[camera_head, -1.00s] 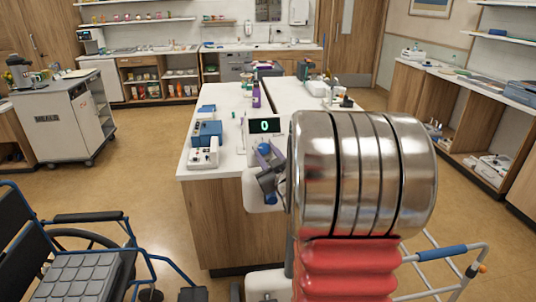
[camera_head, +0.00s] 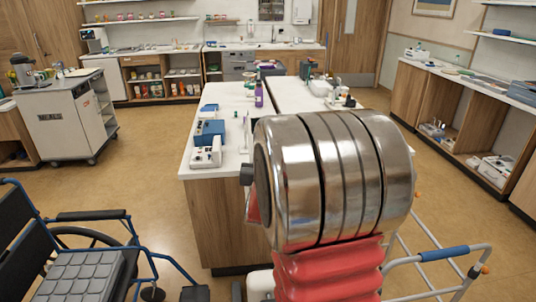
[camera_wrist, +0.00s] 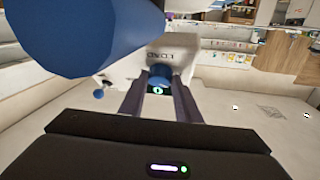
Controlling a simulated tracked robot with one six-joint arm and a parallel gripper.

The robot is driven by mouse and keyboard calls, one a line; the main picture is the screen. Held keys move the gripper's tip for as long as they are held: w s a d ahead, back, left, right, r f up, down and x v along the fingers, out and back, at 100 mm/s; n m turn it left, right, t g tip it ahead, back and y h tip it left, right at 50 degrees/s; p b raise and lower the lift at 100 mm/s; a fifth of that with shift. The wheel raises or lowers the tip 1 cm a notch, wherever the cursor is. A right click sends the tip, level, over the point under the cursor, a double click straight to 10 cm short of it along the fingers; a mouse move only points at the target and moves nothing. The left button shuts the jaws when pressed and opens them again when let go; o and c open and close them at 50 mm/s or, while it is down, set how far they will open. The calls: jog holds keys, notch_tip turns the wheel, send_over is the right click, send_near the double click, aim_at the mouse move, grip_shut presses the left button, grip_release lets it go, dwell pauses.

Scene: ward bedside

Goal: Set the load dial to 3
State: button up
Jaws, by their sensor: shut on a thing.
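In the wrist view, my gripper (camera_wrist: 160,80) has its two dark fingers on either side of the blue load dial (camera_wrist: 160,71) and is shut on it. The dial sits on a white housing (camera_wrist: 185,58) lettered LOAD, upside down here. A small glowing green mark shows between the fingers; I cannot read it surely as a number. In the head view, my own arm hides the dial, the gripper and the display, so the present reading cannot be seen there.
The white-topped counter (camera_head: 222,101) carries a blue-and-white device (camera_head: 208,133), a white device (camera_head: 206,155) and a purple bottle (camera_head: 259,94). A wheelchair (camera_head: 75,255) stands at the left and a walker frame (camera_head: 440,262) at the right. A large blue rounded shape (camera_wrist: 80,35) fills the wrist view's upper left.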

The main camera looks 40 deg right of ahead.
jog(key=shift+w+a+r+m+g+h, duration=0.15)
jog(key=shift+m+g+h, duration=0.2)
jog(key=shift+m+g, duration=1.25)
jog(key=shift+w+r+m+g+h, duration=0.25)
jog(key=shift+m+g, duration=0.7)
jog(key=shift+m, duration=1.4)
jog(key=shift+w+a+f+m+g+h, duration=0.1)
jog(key=shift+m+g+h, duration=0.3)
jog(key=shift+m+g, duration=1.2)
jog(key=shift+s+m+t, duration=0.1)
jog(key=shift+m+t, duration=0.15)
jog(key=shift+m, duration=0.3)
jog(key=o, duration=1)
jog(key=shift+o, duration=0.2)
jog(key=v, duration=1.3)
jog(key=shift+a, duration=0.35)
jog(key=shift+o, duration=0.2)
jog(key=shift+s+r, duration=0.1)
